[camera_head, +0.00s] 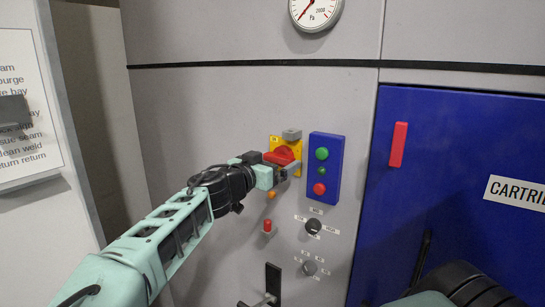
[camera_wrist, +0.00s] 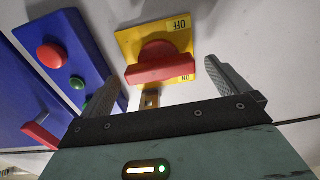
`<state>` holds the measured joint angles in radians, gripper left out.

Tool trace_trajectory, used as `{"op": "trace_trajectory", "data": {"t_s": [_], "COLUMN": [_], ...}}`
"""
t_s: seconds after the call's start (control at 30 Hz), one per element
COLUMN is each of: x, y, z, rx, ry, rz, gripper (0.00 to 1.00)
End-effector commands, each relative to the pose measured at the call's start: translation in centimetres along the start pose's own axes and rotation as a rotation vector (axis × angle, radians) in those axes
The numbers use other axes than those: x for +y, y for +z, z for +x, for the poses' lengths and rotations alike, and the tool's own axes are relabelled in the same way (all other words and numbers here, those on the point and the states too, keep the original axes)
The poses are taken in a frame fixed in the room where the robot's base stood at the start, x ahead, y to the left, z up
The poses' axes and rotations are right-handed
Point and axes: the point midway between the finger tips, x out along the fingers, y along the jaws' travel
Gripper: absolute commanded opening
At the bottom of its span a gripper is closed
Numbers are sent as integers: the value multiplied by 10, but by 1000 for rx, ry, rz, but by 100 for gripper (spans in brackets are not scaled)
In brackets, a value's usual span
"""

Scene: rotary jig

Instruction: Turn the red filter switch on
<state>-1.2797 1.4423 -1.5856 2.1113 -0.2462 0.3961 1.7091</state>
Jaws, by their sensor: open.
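The red filter switch (camera_head: 284,154) is a rotary handle on a yellow plate on the grey panel, partly hidden by my gripper in the head view. In the wrist view the red handle (camera_wrist: 160,69) is a bar lying across the yellow plate (camera_wrist: 128,40), slightly tilted. The plate's ON and OFF labels appear upside down there. My gripper (camera_wrist: 162,75) is open, with one finger on each side of the handle and a gap at both ends. I cannot tell how far the fingers reach past the handle's face.
A blue button box (camera_head: 325,170) with green and red buttons stands close right of the switch. Below are an orange lamp (camera_head: 271,195), a red toggle (camera_head: 267,226) and two knobs. A blue door with a red handle (camera_head: 398,144) is at right. A gauge (camera_head: 315,10) is above.

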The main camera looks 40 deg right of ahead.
Motion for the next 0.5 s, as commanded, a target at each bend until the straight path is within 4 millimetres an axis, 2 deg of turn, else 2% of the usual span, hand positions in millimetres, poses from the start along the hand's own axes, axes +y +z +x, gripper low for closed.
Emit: {"op": "trace_trajectory", "data": {"t_s": [0.3,0.33,0.4,0.5], "x": [0,0,0,0], "y": [1,1,0,0], "z": [3,3,3,3], "rx": [0,-1,-1,-1], "ry": [0,0,0,0], "rz": [-1,0,0,0], "gripper": [100,97,78,55]}}
